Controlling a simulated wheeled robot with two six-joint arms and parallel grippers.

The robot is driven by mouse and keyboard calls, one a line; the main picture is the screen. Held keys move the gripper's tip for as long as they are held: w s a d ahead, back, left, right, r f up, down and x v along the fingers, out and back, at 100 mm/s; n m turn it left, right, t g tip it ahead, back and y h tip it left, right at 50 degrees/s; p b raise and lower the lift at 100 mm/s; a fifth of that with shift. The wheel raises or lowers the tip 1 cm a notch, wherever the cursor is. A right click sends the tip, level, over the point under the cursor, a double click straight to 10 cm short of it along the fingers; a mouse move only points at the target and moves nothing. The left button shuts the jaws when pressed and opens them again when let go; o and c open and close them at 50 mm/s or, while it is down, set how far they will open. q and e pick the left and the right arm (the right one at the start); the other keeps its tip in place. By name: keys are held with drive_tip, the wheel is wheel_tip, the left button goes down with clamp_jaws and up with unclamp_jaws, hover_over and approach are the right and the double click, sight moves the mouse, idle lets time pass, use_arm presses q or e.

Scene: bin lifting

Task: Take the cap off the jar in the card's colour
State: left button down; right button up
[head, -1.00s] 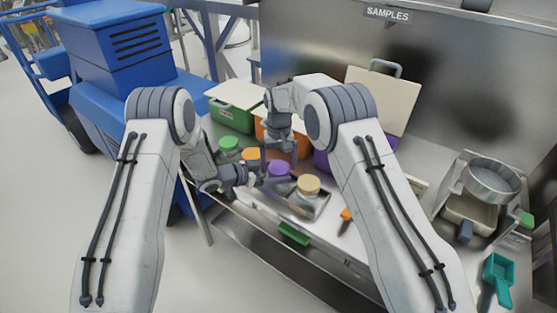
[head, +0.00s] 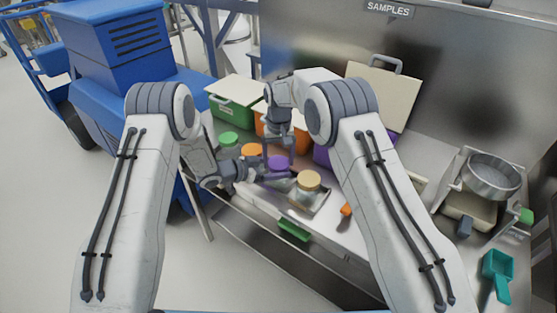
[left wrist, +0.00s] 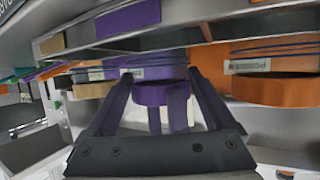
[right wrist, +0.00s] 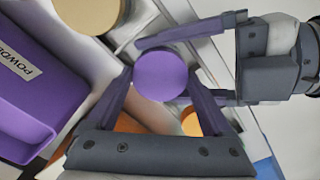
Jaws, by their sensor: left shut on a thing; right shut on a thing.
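The jar with the purple cap (head: 278,162) stands in a row on the bench, between the orange-capped jar (head: 252,150) and the tan-capped jar (head: 309,181). A green-capped jar (head: 229,138) is at the left end. My left gripper (head: 262,176) comes in low from the left and is shut around the purple-capped jar. My right gripper (right wrist: 160,75) is shut on the purple cap from above; the round cap (right wrist: 160,75) fills the space between its fingertips. The cap also shows between the left fingers in the left wrist view (left wrist: 160,93). I cannot pick out the card for certain.
Green (head: 235,103), orange (head: 296,134) and purple (right wrist: 40,90) bins stand behind the jars. A sieve stand (head: 490,178) and a teal scoop (head: 497,275) are at the right. A steel back panel (head: 460,70) rises behind the bench.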

sight(279, 162)
drive_tip(key=shift+r, duration=0.9)
use_arm(q)
drive_tip(key=shift+f, duration=0.1)
use_arm(e)
drive_tip(key=shift+r, duration=2.05)
use_arm(q)
unclamp_jaws()
drive_tip(key=shift+a, duration=0.1)
use_arm(e)
drive_tip(key=shift+f, duration=0.1)
